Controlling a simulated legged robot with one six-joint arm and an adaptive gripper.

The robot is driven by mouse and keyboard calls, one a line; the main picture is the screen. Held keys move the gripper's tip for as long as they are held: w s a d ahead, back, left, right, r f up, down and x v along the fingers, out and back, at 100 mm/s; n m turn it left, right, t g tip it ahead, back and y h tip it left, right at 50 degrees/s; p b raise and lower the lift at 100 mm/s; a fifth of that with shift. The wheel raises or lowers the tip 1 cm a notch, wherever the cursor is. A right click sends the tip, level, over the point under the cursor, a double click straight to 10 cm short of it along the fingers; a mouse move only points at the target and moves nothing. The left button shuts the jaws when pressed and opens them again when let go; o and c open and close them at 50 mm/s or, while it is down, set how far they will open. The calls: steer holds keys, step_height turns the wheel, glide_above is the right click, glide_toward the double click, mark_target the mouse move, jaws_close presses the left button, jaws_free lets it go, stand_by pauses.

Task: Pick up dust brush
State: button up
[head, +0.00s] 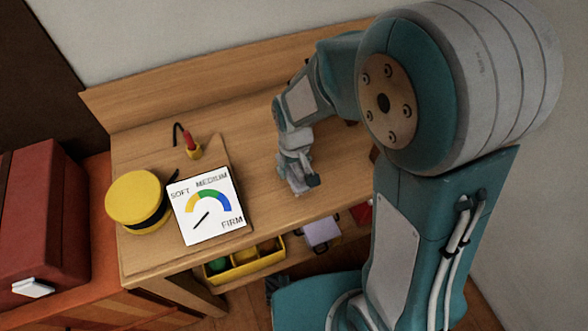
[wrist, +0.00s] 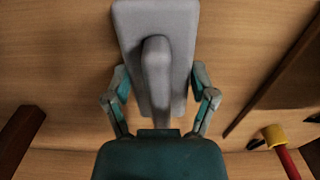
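A grey, flat, tapering piece with a raised handle-like ridge, which looks like the dust brush (wrist: 155,75), lies in the middle of the wrist view. My gripper (wrist: 160,80) has its two teal-and-grey fingers spread apart on either side of it, with the ridge between them. Whether the fingers touch its edges I cannot tell. In the head view my gripper (head: 298,184) points down low over the right part of the wooden bench, and the brush cannot be told apart from it there.
A gauge card (head: 208,211), a yellow round thing (head: 137,199) and a small red-and-yellow tool (head: 193,147) are on the bench's left (head: 248,150). A yellow bin (head: 246,264) is below its front edge. A red case (head: 45,215) stands far left. The bench between tool and gripper is clear.

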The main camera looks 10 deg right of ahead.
stand_by(0.3)
step_height(320, 180, up, 4)
steer(key=shift+s+a+f, duration=0.15)
steer(key=shift+f, duration=0.05)
steer(key=s+a+r, duration=0.2)
steer(key=s+r, duration=0.1)
steer(key=s, duration=0.1)
steer(key=s+a+r, duration=0.2)
steer(key=s+r, duration=0.1)
steer(key=s, duration=0.1)
steer(key=s+a+r, duration=0.2)
steer(key=s+r, duration=0.1)
steer(key=s, duration=0.1)
steer(key=shift+s+a+r, duration=0.1)
steer(key=shift+s+r, duration=0.05)
steer(key=shift+r, duration=0.05)
steer(key=o, duration=0.7)
steer(key=shift+c, duration=0.2)
steer(key=c, duration=0.5)
steer(key=shift+f, duration=0.1)
